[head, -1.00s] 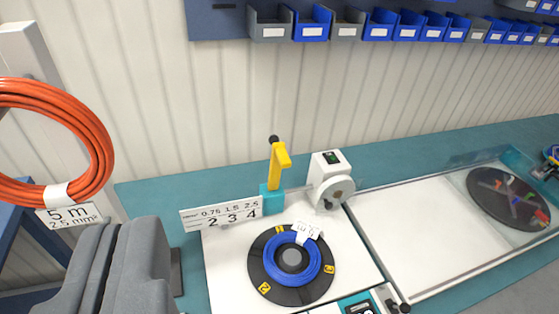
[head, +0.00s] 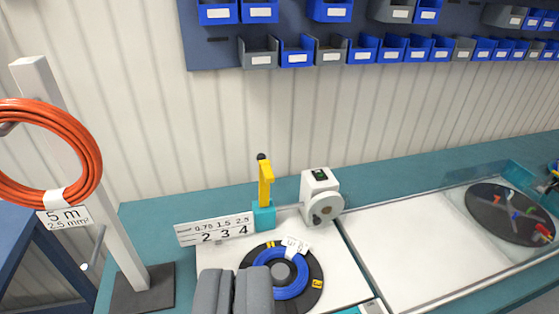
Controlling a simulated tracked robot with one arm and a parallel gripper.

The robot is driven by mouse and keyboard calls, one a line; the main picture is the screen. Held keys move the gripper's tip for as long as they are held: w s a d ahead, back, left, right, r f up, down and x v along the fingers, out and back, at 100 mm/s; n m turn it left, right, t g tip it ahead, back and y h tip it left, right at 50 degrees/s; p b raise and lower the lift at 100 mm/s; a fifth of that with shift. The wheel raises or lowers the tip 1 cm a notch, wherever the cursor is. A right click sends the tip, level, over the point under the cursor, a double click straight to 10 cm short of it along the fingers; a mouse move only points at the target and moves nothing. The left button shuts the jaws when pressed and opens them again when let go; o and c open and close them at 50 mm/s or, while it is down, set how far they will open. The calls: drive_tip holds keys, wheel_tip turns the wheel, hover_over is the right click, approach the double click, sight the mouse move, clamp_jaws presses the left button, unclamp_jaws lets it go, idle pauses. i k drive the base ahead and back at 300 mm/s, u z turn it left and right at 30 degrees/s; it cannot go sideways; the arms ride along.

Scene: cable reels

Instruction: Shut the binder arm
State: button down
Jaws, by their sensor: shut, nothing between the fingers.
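The binder arm (head: 266,182) is a yellow lever with a black knob on top. It stands upright on a teal block (head: 263,216) at the back of the white winding plate. A blue cable coil (head: 292,283) with a white tag lies on the black round disc (head: 315,287) in front of it. My gripper (head: 234,291) shows as two grey fingers side by side at the bottom edge. It is shut and empty, apart from the binder arm, and hides the left part of the disc and coil.
A white motor unit (head: 321,197) stands right of the binder arm, and a number plate (head: 215,230) left of it. An orange coil (head: 50,155) hangs on a white post (head: 85,165) at left. A white panel (head: 410,240) at right is clear.

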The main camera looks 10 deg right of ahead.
sight(266, 176)
drive_tip(key=z, duration=0.05)
drive_tip(key=i, duration=1)
drive_tip(key=u, duration=0.05)
